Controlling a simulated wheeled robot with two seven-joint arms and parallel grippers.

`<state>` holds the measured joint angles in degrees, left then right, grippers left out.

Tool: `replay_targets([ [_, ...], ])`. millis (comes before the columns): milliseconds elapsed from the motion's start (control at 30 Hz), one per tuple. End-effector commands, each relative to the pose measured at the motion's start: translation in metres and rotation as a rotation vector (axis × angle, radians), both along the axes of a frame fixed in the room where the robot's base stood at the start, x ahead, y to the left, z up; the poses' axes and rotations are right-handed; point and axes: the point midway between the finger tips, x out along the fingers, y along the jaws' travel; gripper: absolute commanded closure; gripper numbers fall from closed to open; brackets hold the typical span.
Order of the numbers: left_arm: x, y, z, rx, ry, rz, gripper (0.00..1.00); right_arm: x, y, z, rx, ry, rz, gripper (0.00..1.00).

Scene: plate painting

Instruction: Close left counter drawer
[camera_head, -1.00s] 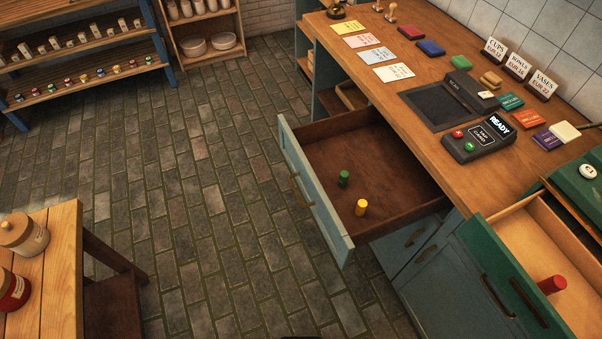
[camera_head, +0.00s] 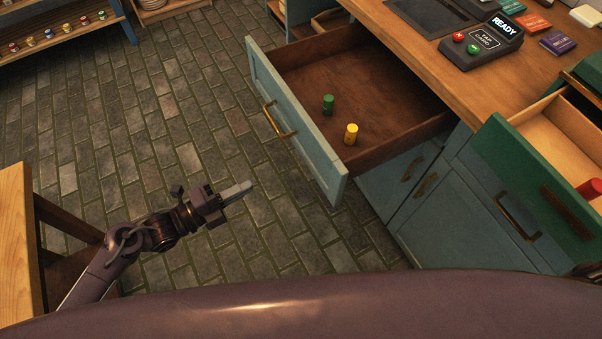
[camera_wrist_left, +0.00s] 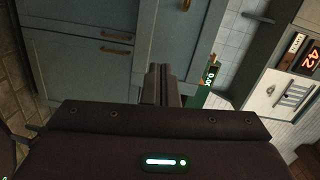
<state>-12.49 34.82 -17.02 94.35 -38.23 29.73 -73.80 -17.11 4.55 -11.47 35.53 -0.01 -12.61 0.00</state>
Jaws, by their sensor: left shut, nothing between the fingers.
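The left counter drawer (camera_head: 300,130) is pulled far out of the counter, its blue front facing the lower left with a brass handle (camera_head: 277,120). A green cylinder (camera_head: 328,105) and a yellow cylinder (camera_head: 351,134) stand inside it. My left gripper (camera_head: 240,191) is shut and empty, left of and below the drawer front, apart from it. In the left wrist view my closed fingers (camera_wrist_left: 161,85) point towards blue cabinet fronts (camera_wrist_left: 85,65) with brass handles. My right gripper is not in view.
A second open drawer with a green front (camera_head: 535,190) holds a red cylinder (camera_head: 591,188) at right. The wooden counter (camera_head: 425,65) bears a card terminal (camera_head: 482,43). A wooden table (camera_head: 15,240) stands at left. Stone floor (camera_head: 150,130) is clear between.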

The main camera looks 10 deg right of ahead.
Motion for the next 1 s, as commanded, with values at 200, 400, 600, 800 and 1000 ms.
replay_targets([
  [200,-0.01,-0.018,0.022,-0.007,-0.121,-0.084,1.0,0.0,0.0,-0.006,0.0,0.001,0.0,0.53],
  [400,0.005,-0.05,0.025,-0.01,-0.12,-0.08,1.0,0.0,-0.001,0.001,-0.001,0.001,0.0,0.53],
  [600,0.022,-0.09,0.024,-0.009,-0.118,-0.079,1.0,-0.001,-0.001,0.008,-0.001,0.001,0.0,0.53],
  [800,0.035,-0.122,0.023,-0.007,-0.115,-0.08,1.0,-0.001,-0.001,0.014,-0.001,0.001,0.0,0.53],
  [1000,0.042,-0.138,0.021,-0.005,-0.115,-0.079,1.0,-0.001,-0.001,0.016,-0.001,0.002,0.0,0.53],
])
